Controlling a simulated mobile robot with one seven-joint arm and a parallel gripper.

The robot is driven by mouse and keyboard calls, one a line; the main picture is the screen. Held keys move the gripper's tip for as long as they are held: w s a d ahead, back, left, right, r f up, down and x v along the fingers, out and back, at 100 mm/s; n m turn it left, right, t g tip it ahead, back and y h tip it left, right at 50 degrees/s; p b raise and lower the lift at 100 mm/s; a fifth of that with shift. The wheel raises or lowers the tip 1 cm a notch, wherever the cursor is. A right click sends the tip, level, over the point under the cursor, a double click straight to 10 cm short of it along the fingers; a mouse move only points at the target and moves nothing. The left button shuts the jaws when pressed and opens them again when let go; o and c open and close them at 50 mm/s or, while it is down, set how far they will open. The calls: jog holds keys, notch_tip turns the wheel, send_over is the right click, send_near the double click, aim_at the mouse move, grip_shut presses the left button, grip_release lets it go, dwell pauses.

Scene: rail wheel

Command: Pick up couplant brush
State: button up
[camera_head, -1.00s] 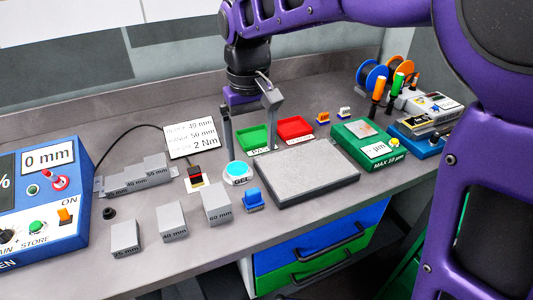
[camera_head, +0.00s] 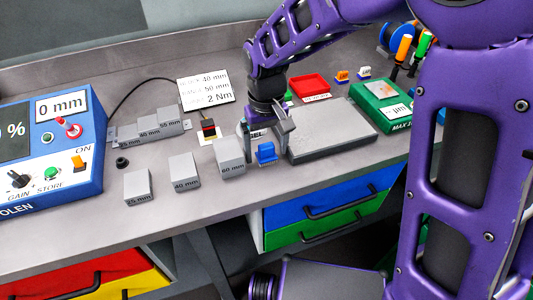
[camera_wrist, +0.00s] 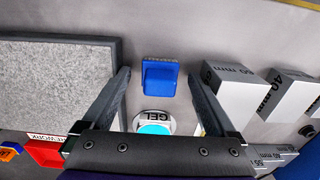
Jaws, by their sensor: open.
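The couplant brush appears to be the small blue block with a fringe of bristles. In the head view the brush (camera_head: 267,154) stands on the bench between the 60 mm block and the grey slab. In the wrist view the brush (camera_wrist: 160,77) lies centred between my fingertips, bristles toward the top. My gripper (camera_head: 261,143) is open and empty, pointing down just behind the brush; contact does not show. The gel pot (camera_wrist: 153,124), with a cyan top, sits between my fingers, nearer the palm; in the head view my gripper mostly hides it.
The grey slab (camera_head: 330,133) is close on the right of the brush, and the 60 mm block (camera_head: 230,158) close on the left. A red tray (camera_head: 309,86) lies behind the slab.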

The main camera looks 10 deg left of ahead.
aim_at(266, 145)
jog(key=shift+f, duration=0.25)
jog(key=c, duration=1.4)
notch_tip(266, 145, up, 10)
jog(key=shift+r+p, duration=0.1)
jog(key=shift+p, duration=0.55)
jog(key=shift+c, duration=0.2)
jog(key=o, duration=0.7)
jog(key=c, duration=0.5)
